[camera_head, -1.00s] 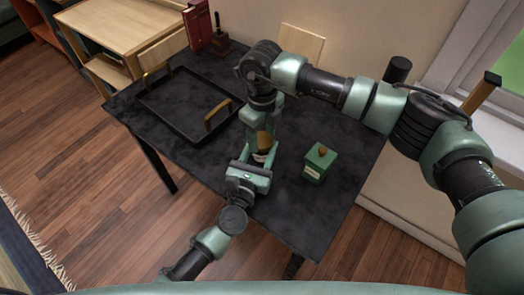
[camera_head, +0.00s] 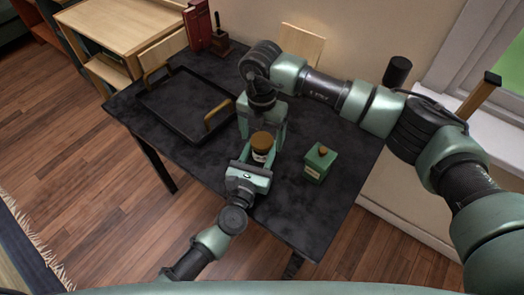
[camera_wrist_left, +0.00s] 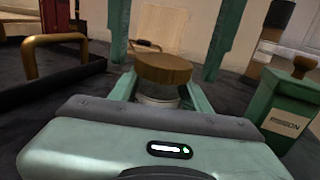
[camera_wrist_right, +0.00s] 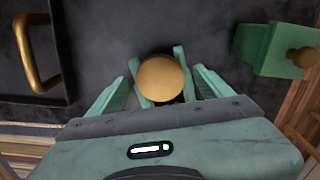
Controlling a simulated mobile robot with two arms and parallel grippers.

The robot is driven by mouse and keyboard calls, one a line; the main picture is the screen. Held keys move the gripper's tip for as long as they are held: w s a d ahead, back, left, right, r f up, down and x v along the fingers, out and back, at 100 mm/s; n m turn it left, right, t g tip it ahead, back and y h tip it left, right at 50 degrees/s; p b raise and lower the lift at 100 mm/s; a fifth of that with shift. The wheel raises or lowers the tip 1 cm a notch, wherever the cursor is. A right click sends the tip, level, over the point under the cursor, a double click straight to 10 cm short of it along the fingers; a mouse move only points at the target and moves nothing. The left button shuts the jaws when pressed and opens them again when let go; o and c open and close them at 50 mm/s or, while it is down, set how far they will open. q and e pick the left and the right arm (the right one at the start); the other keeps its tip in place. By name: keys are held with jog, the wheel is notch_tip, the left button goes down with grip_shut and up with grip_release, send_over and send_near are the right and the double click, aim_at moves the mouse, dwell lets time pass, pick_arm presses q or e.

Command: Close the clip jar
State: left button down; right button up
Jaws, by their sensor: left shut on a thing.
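The clip jar (camera_head: 260,156) stands upright near the middle of the dark table, with a pale label on its side. Its round brown lid (camera_head: 262,140) is on top, and it also shows in the left wrist view (camera_wrist_left: 163,68) and from above in the right wrist view (camera_wrist_right: 160,78). My left gripper (camera_head: 258,160) is shut on the jar's body from the near side. My right gripper (camera_head: 262,128) points down over the jar. Its fingers are spread on both sides of the lid, with gaps to it. The jar's far side is hidden.
A green canister (camera_head: 319,163) with a wooden knob stands close to the right of the jar. A black tray (camera_head: 165,120) with gold handles lies to the left. Red books (camera_head: 197,25) stand at the back. The table's front right is clear.

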aim_at(259, 155)
jog(key=shift+r, duration=0.15)
notch_tip(259, 155, up, 12)
dwell(0.4)
pick_arm(q)
jog(key=c, duration=0.6)
grip_release()
jog(key=shift+s, duration=0.1)
jog(key=b+v, duration=0.1)
jog(key=v, duration=0.5)
jog(key=shift+s+a+f, duration=0.1)
jog(key=shift+s+a, duration=0.25)
jog(key=shift+s, duration=0.4)
pick_arm(e)
jog(key=shift+f, duration=0.7)
